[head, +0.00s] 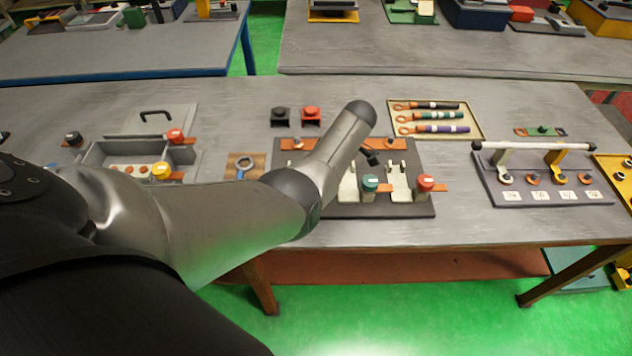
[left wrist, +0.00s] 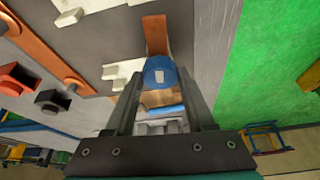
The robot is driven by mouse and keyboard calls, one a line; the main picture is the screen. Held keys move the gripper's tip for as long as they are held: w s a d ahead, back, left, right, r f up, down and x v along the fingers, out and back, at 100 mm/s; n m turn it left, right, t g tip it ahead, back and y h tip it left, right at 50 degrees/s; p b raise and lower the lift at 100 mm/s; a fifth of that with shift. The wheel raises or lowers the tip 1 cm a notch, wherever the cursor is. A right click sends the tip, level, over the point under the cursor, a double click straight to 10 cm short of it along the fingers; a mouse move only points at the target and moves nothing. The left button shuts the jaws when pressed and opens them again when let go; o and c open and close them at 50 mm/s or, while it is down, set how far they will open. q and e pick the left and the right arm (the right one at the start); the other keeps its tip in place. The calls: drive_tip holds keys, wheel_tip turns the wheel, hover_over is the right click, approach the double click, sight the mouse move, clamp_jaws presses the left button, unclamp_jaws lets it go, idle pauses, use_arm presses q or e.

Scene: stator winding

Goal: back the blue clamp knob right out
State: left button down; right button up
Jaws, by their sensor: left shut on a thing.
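The blue clamp knob (left wrist: 160,72) shows in the left wrist view, with a pale mark on its top. It sits over a copper strip (left wrist: 155,35) at the edge of the dark fixture board (left wrist: 95,45). My left gripper (left wrist: 160,80) has a finger on each side of the knob and is shut on it. In the head view my left arm hides the knob and the gripper. A green knob (head: 370,182) and a red knob (head: 426,182) stand on the same board (head: 400,211). My right gripper is not in view.
A black block (head: 281,115) and a red block (head: 311,113) stand behind the board. A rack with a white bar (head: 535,146) is farther right. Bare table shows in front.

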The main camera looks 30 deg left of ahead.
use_arm(q)
drive_tip(key=shift+s+f+n+b, duration=0.25)
drive_tip(key=shift+f+n+b, duration=0.05)
drive_tip(key=shift+f+n, duration=0.1)
drive_tip(key=shift+r+g, duration=0.1)
drive_tip(key=shift+g, duration=0.2)
drive_tip(key=c, duration=0.7)
unclamp_jaws()
drive_tip(key=o, duration=0.4)
drive_tip(key=shift+w+r, duration=0.1)
drive_tip(key=shift+w, duration=0.1)
drive_tip(key=shift+o, duration=0.2)
drive_tip(key=shift+r, duration=0.1)
